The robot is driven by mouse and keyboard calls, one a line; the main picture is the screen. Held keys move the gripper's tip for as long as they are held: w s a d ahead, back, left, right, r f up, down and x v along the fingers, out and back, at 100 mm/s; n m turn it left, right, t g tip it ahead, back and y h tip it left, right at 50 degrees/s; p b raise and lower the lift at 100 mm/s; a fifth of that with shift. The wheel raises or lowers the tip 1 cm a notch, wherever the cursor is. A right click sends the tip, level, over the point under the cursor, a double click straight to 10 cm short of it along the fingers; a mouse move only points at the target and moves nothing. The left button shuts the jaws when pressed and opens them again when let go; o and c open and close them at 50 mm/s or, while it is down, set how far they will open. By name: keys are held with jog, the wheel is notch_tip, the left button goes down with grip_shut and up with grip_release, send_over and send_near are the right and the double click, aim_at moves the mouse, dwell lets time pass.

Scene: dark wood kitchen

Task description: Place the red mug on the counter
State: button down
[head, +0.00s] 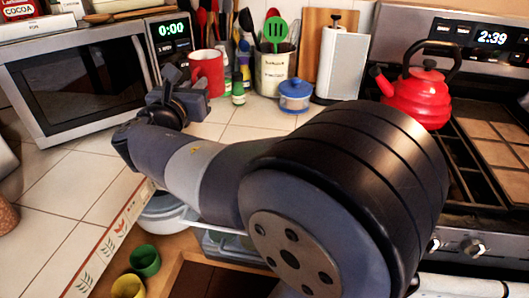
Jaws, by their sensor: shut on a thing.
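The red mug (209,70) is upright over the tiled counter (60,185), between the microwave and the utensil crock. Its handle points left, toward my gripper (186,82). My gripper is at the left side of the mug and is shut on it. My arm crosses the middle of the view and hides part of the counter. I cannot tell whether the mug's base touches the tiles.
A microwave (75,90) stands left of the mug. A small green bottle (238,90), a utensil crock (272,73) and a blue-lidded jar (294,96) stand to the right. A red kettle (418,96) sits on the stove.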

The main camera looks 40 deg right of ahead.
jog(key=shift+s+f+b, duration=0.3)
jog(key=shift+f+b, duration=0.45)
jog(key=shift+f, duration=1.55)
jog(key=shift+s+f+b, duration=0.25)
jog(key=shift+f+b, duration=0.5)
jog(key=shift+f, duration=1.6)
jog(key=shift+s+f+b, duration=0.3)
jog(key=shift+f+b, duration=0.45)
jog(key=shift+f, duration=1.55)
jog(key=shift+f, duration=0.15)
jog(key=c, duration=1.9)
grip_release()
jog(key=shift+c, duration=0.2)
jog(key=o, duration=0.4)
